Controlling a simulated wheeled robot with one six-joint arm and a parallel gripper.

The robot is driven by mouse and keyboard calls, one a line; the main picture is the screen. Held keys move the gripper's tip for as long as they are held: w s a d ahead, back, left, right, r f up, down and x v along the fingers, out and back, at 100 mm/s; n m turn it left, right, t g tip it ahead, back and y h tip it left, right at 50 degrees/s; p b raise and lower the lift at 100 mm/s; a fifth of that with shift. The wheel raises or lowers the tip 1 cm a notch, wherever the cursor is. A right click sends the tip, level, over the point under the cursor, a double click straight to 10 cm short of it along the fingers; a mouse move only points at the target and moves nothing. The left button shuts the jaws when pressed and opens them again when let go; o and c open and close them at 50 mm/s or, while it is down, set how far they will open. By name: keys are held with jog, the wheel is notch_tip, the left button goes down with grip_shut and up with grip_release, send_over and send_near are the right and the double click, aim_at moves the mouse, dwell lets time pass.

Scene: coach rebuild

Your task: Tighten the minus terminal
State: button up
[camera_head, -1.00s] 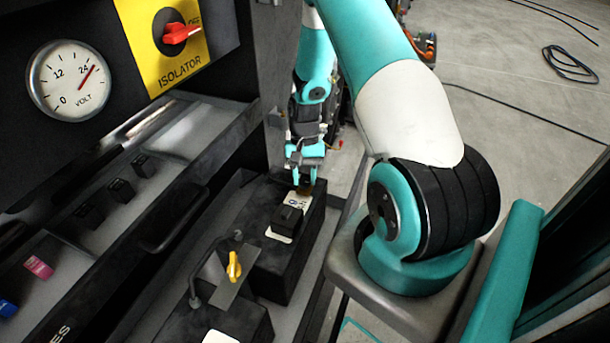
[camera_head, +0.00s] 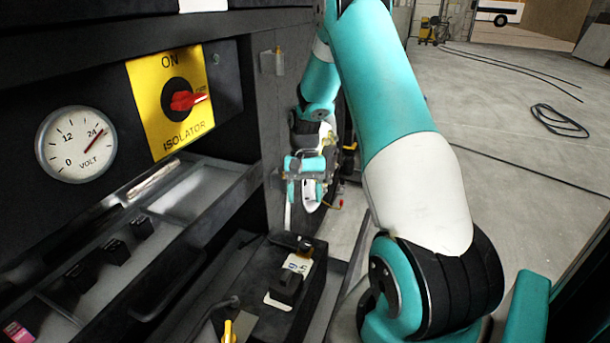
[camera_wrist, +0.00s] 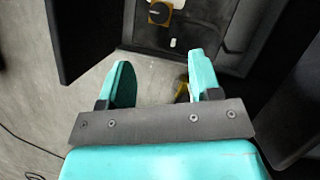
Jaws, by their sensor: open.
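A black battery (camera_head: 310,304) sits in the tray at the lower middle of the head view. I cannot read which terminal is minus. My gripper (camera_head: 308,195) is above and beyond the battery, apart from it. In the wrist view my gripper (camera_wrist: 162,70) is open, with two teal fingers spread and nothing between them. A yellow wing knob (camera_head: 228,331) stands at the bottom edge of the head view.
A yellow isolator plate (camera_head: 166,97) with a red switch (camera_head: 187,101) and a volt gauge (camera_head: 76,144) are on the left panel. Several black blocks (camera_head: 112,251) line the shelf below. Open concrete floor (camera_head: 500,110) lies right, with a coiled cable (camera_head: 560,121).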

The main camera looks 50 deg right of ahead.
jog(key=v, duration=0.5)
jog(key=shift+w+r, duration=0.1)
jog(key=shift+r, duration=0.15)
